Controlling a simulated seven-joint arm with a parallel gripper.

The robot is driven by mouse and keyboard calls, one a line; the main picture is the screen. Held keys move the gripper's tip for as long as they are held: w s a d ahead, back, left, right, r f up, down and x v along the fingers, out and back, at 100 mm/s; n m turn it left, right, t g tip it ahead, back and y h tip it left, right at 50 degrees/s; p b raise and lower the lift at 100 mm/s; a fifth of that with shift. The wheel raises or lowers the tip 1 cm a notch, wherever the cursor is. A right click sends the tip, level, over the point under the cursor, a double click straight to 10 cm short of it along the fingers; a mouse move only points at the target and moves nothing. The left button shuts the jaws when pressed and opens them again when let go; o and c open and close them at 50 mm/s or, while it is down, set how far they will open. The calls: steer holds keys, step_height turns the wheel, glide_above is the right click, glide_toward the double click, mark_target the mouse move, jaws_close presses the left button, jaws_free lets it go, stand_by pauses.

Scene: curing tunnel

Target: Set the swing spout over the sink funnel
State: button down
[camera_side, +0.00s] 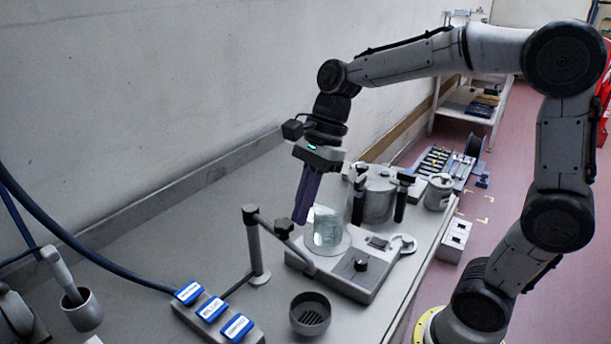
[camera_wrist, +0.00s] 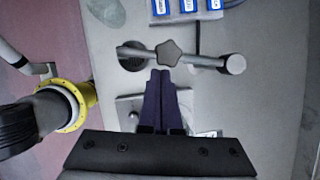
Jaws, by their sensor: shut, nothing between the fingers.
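The swing spout (camera_side: 298,256) is a grey bar on an upright post, with a dark star-shaped knob (camera_side: 284,228) on it. The sink funnel (camera_side: 310,313) is a dark round cup with a slotted grate. In the wrist view the spout (camera_wrist: 200,60) runs leftward from its post, and its free end lies across the dark funnel (camera_wrist: 133,64). In the side view that end shows above the funnel. My gripper (camera_side: 300,221) is shut and empty, pointing down; in the wrist view its fingertips (camera_wrist: 160,72) lie just below the star knob. I cannot tell whether they touch the spout.
A flat grey device (camera_side: 358,290) bearing a glass beaker (camera_side: 328,229) stands right of the spout. A block with blue labelled buttons (camera_side: 213,308) is at its left.

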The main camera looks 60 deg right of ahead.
steer(key=s+d+r+n, duration=0.1)
steer(key=s+d+r, duration=0.1)
steer(key=r, duration=0.3)
steer(key=s+d+r, duration=0.3)
steer(key=r, duration=0.3)
steer(key=s+f+n+t+h, duration=0.2)
steer(key=s+f+n, duration=0.3)
steer(key=n, duration=0.4)
steer(key=s+d+f+n+t+h, duration=0.1)
steer(key=s+f+n, duration=0.4)
steer(key=n, duration=0.5)
steer(key=shift+f+t+h, duration=0.7)
steer(key=shift+f+t, duration=0.05)
steer(key=shift+t, duration=0.05)
